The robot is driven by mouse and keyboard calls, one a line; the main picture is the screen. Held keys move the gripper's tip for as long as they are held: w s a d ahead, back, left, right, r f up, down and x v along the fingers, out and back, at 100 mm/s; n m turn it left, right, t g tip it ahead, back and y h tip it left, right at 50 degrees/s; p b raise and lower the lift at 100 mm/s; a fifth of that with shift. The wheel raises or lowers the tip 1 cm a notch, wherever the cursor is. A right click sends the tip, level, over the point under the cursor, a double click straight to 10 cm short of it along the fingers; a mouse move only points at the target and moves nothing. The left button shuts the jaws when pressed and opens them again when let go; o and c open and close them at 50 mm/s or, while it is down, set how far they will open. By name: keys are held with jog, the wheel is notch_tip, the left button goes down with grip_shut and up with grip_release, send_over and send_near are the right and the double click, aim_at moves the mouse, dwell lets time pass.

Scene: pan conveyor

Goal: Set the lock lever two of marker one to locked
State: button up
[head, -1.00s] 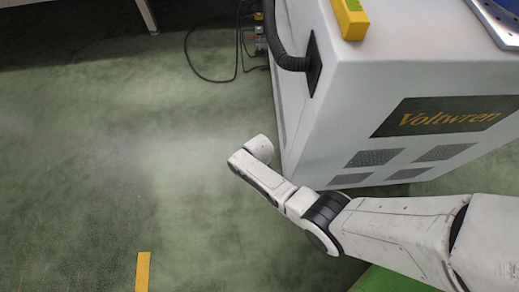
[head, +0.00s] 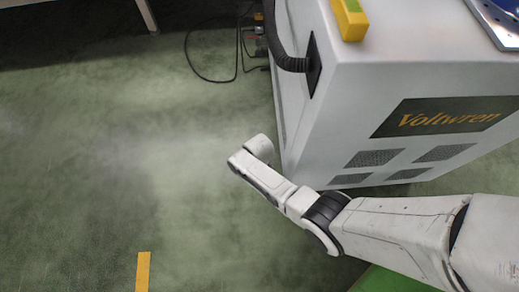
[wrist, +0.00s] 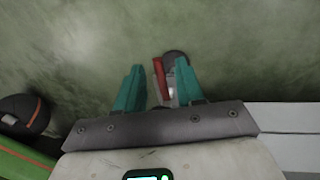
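In the wrist view a slim red lever (wrist: 160,80) shows between the two teal fingers of my gripper (wrist: 159,82). It stands next to a dark round part (wrist: 175,58) and a pale metal piece (wrist: 173,88). I cannot tell whether this is lever two of marker one, as no label shows. The fingers are apart, with a gap on the lever's left. The right finger is close to the metal piece, and I cannot tell if they touch. In the head view my fingers and the lever do not show.
A white cabinet (head: 400,75) marked Voltwren stands at the right, with a yellow block (head: 350,20) on top and a black hose (head: 285,58). Cables (head: 215,78) lie on the floor behind it. The green floor at left is clear, with a yellow stripe (head: 143,270).

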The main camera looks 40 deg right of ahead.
notch_tip(320, 180, up, 10)
jog(key=w+d+p, duration=0.1)
jog(key=p, duration=0.5)
jog(key=shift+w+r, duration=0.15)
jog(key=shift+w, duration=0.2)
jog(key=shift+d, duration=0.1)
